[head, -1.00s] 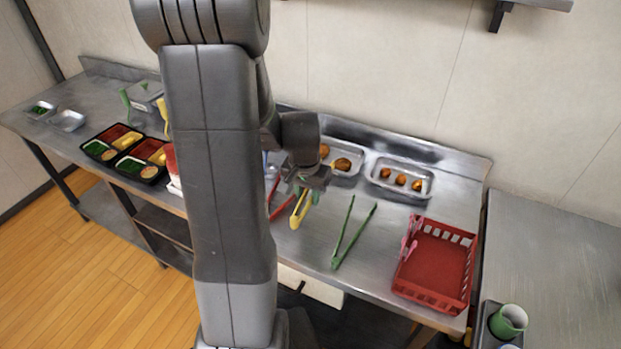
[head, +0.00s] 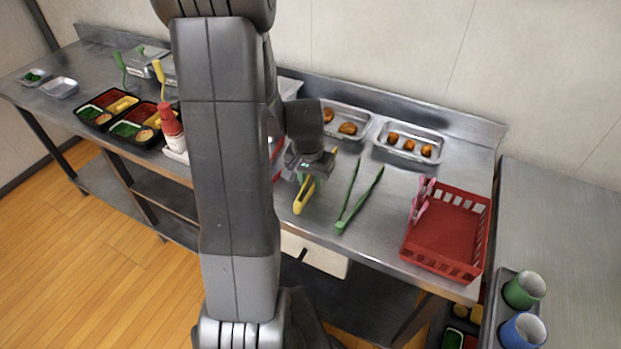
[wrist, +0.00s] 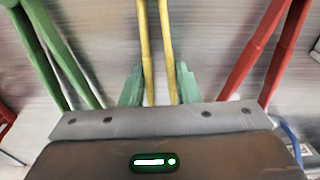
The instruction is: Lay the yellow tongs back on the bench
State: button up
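The yellow tongs (head: 304,195) are at my gripper (head: 308,180), low over the bench (head: 380,225) or on it; I cannot tell whether they touch the surface. In the wrist view my gripper's green fingertips (wrist: 159,85) stand on either side of the two yellow arms (wrist: 146,45), close against them. The yellow arms run nearly parallel, closer together than those of the other tongs. My gripper hides part of the tongs in the head view.
Green tongs (head: 358,200) lie just right of the yellow ones. Red tongs (wrist: 270,50) lie on the other side, mostly hidden by my arm in the head view. A red crate (head: 434,262) with pink tongs stands farther right. Metal food trays (head: 409,143) stand behind.

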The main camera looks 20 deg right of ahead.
jog(key=shift+f+b, duration=0.35)
dwell(0.3)
jog(key=o, duration=1.1)
jog(key=shift+c, duration=0.2)
jog(key=shift+r, duration=0.1)
notch_tip(320, 180, up, 14)
jog(key=s+a, duration=0.1)
jog(key=shift+f+p, duration=0.2)
jog(key=shift+p, duration=0.2)
jog(key=shift+s+a, duration=0.1)
jog(key=f, duration=0.9)
jog(key=w+d+f, duration=0.1)
jog(key=f, duration=0.4)
jog(key=shift+b, duration=0.4)
jog(key=shift+d+r+p, duration=0.1)
jog(key=shift+r+p, duration=0.3)
jog(key=shift+r, duration=0.05)
